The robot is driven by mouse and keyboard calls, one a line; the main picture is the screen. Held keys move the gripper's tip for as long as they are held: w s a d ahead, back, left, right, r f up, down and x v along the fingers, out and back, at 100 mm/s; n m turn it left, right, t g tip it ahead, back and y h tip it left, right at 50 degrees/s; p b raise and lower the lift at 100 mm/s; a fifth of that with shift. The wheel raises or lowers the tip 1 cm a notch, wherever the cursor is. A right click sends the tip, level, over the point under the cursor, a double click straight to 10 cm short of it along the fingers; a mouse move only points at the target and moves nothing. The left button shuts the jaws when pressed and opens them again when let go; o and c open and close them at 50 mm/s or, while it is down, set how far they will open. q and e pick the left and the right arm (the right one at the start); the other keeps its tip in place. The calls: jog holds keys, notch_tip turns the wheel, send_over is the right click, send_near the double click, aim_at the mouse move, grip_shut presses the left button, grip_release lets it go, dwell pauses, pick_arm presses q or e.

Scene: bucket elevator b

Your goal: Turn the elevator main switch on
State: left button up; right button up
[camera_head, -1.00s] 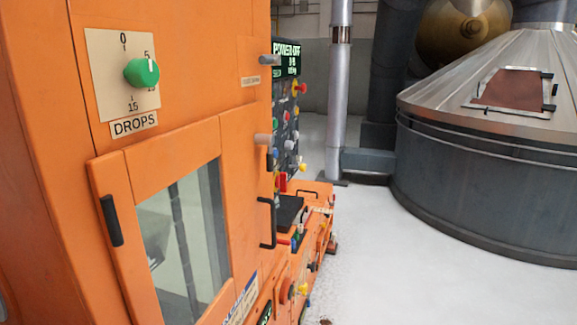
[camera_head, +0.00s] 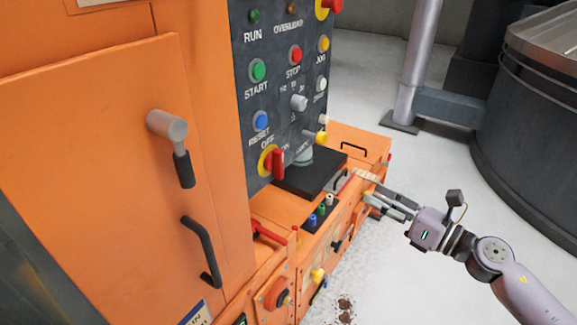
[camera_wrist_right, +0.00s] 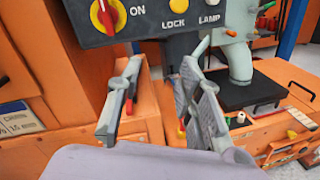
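A rotary switch with a red handle on a yellow disc (camera_head: 268,162) sits at the lower left of the dark control panel, with OFF above it and ON to its right. Its handle stands about upright. In the right wrist view the same kind of switch (camera_wrist_right: 106,16) shows at the top left, beside the word ON. My right gripper (camera_head: 366,190) is open and empty, right of the panel and apart from the switch. In the wrist view its two fingers (camera_wrist_right: 168,62) are spread below the panel's lower edge. My left gripper is out of view.
The panel (camera_head: 285,95) also carries a green START button (camera_head: 258,70), a red STOP button (camera_head: 295,54) and a blue RESET button (camera_head: 260,120). A black tray (camera_head: 308,178) juts out below it. White floor is open at right.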

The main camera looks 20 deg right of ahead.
jog(key=s+a+r+n+g+y, duration=0.2)
jog(key=s+a+r+n, duration=0.1)
jog(key=a+r+n, duration=0.25)
jog(key=p, duration=0.8)
send_near(283, 163)
jog(key=shift+n, duration=0.25)
jog(key=x, duration=0.7)
jog(key=shift+w+a+r, duration=0.15)
jog(key=shift+w+a, duration=0.05)
jog(key=shift+w, duration=0.05)
jog(key=shift+w+a, duration=0.35)
jog(key=shift+w, duration=0.05)
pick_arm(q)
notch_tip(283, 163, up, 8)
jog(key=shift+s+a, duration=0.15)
pick_arm(e)
jog(key=shift+f, duration=0.2)
jog(key=shift+c, duration=0.3)
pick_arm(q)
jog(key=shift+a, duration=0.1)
pick_arm(e)
grip_shut()
